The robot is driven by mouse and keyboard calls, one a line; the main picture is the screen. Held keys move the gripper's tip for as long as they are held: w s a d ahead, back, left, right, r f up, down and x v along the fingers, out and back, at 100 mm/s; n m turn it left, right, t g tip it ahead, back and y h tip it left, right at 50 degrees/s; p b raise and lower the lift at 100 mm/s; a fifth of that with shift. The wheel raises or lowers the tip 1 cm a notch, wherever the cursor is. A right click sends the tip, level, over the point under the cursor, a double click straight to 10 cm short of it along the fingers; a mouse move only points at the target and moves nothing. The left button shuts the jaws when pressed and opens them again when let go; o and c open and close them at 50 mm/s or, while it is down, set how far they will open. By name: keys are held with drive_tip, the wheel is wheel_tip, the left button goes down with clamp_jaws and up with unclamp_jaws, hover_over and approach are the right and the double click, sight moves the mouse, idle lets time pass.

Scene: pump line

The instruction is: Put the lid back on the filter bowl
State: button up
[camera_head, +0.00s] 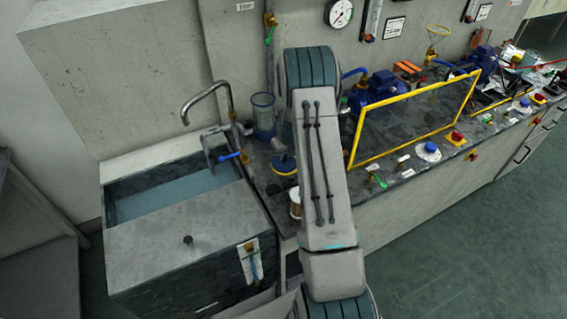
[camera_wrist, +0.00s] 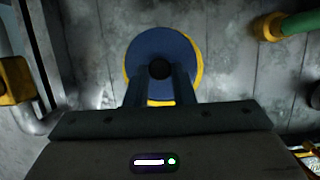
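The lid is a round blue disc with a black knob at its centre; it is in the wrist view (camera_wrist: 150,47), with a yellow rim showing unevenly at its right and lower edge. A blue and yellow round piece, apparently this lid, also shows in the head view (camera_head: 283,163), low on the counter beside my arm. My gripper (camera_wrist: 160,72) has its two dark fingers on either side of the knob; whether they press on it cannot be made out. In the head view my arm hides the gripper. The clear bluish filter bowl (camera_head: 263,113) stands upright behind the lid, near the tap.
A sink (camera_head: 172,196) with a curved tap (camera_head: 206,97) lies left of the bowl. A yellow frame (camera_head: 412,97) stands on the counter (camera_head: 400,150) to the right, with blue pumps (camera_head: 379,88) behind. In the wrist view, a green-handled fitting (camera_wrist: 298,23) is at upper right.

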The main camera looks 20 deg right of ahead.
sight(285, 158)
drive_tip(key=shift+c, duration=0.7)
drive_tip(key=shift+r+p, duration=0.4)
drive_tip(key=shift+r, duration=0.25)
drive_tip(key=shift+r+p, duration=2.05)
drive_tip(key=shift+r, duration=0.95)
